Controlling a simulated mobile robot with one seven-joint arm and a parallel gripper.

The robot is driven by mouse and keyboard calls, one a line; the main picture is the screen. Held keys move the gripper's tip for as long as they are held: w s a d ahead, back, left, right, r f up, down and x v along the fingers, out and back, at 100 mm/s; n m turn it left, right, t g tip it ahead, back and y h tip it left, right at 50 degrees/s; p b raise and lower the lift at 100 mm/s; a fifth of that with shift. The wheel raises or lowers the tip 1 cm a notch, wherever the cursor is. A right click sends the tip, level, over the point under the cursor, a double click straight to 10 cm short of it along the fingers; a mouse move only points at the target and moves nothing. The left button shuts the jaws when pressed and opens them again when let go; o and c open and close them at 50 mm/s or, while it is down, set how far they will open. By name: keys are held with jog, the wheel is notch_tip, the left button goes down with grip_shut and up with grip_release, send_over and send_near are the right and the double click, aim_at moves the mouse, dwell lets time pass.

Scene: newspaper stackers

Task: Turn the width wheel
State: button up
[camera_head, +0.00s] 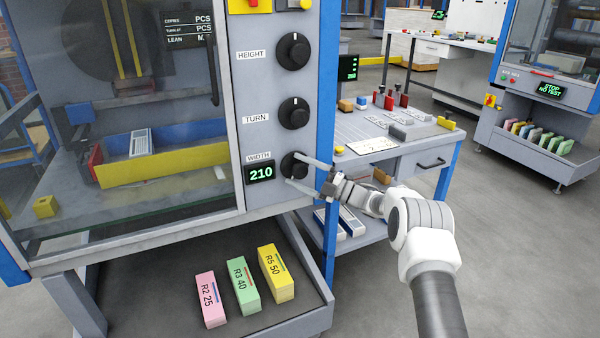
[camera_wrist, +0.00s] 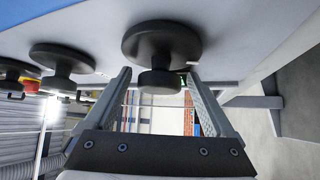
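The width wheel (camera_head: 293,165) is a black round knob on the grey machine panel, right of the green display (camera_head: 261,172) reading 210 and below the label WIDTH. My gripper (camera_head: 301,170) is at this wheel, with its fingers parted on either side of it. In the wrist view the wheel (camera_wrist: 161,42) hangs at the top centre, and its smaller hub lies between the two fingers of my gripper (camera_wrist: 157,80). A gap shows between the hub and each finger, so the gripper looks open. Whether a finger touches the wheel's rim I cannot tell.
The TURN knob (camera_head: 294,113) and HEIGHT knob (camera_head: 294,51) sit above on the same panel. A side table (camera_head: 400,150) with small items stands close behind my arm. Pink, green and yellow blocks (camera_head: 272,273) lie on the lower shelf.

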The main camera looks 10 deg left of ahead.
jog(key=shift+d, duration=0.15)
jog(key=p+v, duration=0.3)
jog(key=v, duration=1.4)
jog(key=shift+d+f, duration=0.1)
